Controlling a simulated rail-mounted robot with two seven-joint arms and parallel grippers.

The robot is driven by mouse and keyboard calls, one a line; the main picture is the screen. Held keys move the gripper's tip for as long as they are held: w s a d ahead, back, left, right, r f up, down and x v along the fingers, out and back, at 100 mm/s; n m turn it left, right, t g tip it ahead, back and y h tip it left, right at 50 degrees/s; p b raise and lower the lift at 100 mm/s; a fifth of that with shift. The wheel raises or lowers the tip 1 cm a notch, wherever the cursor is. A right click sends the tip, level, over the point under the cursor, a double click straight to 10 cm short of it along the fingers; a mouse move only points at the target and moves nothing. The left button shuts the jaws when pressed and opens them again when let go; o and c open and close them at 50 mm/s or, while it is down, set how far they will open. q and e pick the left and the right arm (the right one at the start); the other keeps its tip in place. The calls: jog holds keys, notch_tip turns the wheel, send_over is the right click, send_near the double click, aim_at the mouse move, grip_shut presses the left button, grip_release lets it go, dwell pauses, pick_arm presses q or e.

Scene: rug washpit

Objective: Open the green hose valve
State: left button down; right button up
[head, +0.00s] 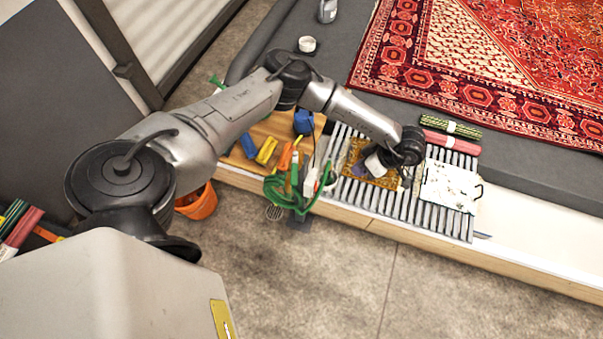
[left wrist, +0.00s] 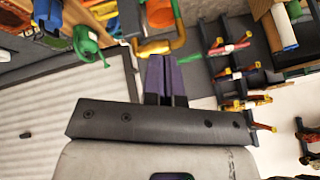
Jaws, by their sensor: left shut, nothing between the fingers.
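A green hose (head: 290,195) hangs in loops over the ledge's front edge in the head view. A small green piece (head: 216,82) shows behind my left arm; I cannot tell if it is the valve's handle. In the left wrist view a thin green bar (left wrist: 200,58) lies just right of my left gripper's fingertips (left wrist: 162,60), beside a brass-coloured bent piece (left wrist: 162,46). I cannot tell whether they touch. My left gripper (head: 358,168) is shut and empty, over the slatted grate, to the right of the hose. My right gripper is not in view.
A slatted grate (head: 340,143) lies on the ledge with a white board (head: 450,186) at its right. An orange bucket (head: 197,203) is on the floor. A red patterned rug (head: 480,60) lies behind. Floor in front is clear.

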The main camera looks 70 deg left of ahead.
pick_arm(q)
jog(key=s+a+m+g, duration=0.2)
jog(key=m, duration=0.8)
send_near(295, 168)
jog(key=s+f, duration=0.4)
jog(key=f, duration=0.3)
jog(key=shift+d+g+y, duration=0.3)
jog(key=shift+d+g, duration=0.1)
